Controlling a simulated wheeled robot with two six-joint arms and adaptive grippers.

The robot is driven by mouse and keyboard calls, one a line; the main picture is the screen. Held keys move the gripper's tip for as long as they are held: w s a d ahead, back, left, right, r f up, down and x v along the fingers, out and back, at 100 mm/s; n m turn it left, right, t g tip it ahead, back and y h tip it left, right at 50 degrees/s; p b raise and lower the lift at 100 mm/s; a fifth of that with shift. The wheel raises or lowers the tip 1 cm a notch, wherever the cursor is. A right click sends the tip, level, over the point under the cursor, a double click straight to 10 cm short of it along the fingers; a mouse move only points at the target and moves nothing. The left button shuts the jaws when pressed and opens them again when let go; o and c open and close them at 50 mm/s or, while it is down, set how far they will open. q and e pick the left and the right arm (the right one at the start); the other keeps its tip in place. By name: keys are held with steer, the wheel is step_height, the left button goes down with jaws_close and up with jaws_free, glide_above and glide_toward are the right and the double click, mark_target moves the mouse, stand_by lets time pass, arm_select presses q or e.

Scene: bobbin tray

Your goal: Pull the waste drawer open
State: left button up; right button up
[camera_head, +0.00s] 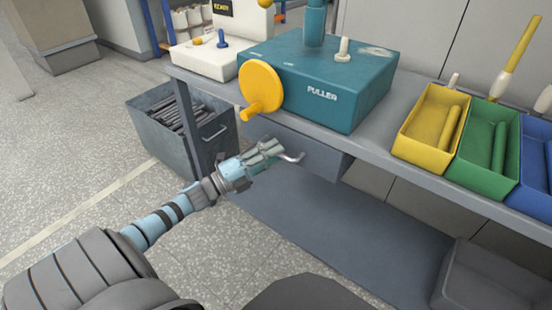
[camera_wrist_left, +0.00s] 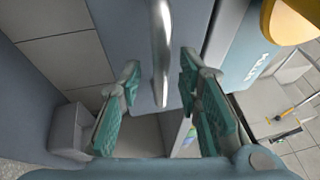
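The waste drawer (camera_head: 300,150) is a grey box under the bench, below the teal puller machine, and looks shut. Its bent metal handle (camera_head: 292,157) sticks out from the front. My left gripper (camera_head: 270,150) is at the handle. In the left wrist view the handle (camera_wrist_left: 161,50) runs upright between the two teal fingers of my left gripper (camera_wrist_left: 160,75), with a gap on each side. The fingers are open and not closed on it. The drawer front (camera_wrist_left: 125,40) fills the view behind the handle. My right gripper is not in view.
The puller machine (camera_head: 325,85) with a yellow handwheel (camera_head: 261,86) stands on the bench above. A grey bin of dark rods (camera_head: 150,112) stands on the floor at left. Yellow (camera_head: 408,150) and green (camera_head: 470,170) trays are at right. The floor before the drawer looks clear.

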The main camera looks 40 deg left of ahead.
arm_select(q)
steer(key=shift+w+d+r, duration=0.2)
steer(key=shift+w+d, duration=0.05)
steer(key=shift+w, duration=0.35)
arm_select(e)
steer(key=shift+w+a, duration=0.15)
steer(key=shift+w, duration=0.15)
arm_select(q)
steer(key=shift+c, duration=0.3)
jaws_close()
steer(key=shift+s, duration=0.1)
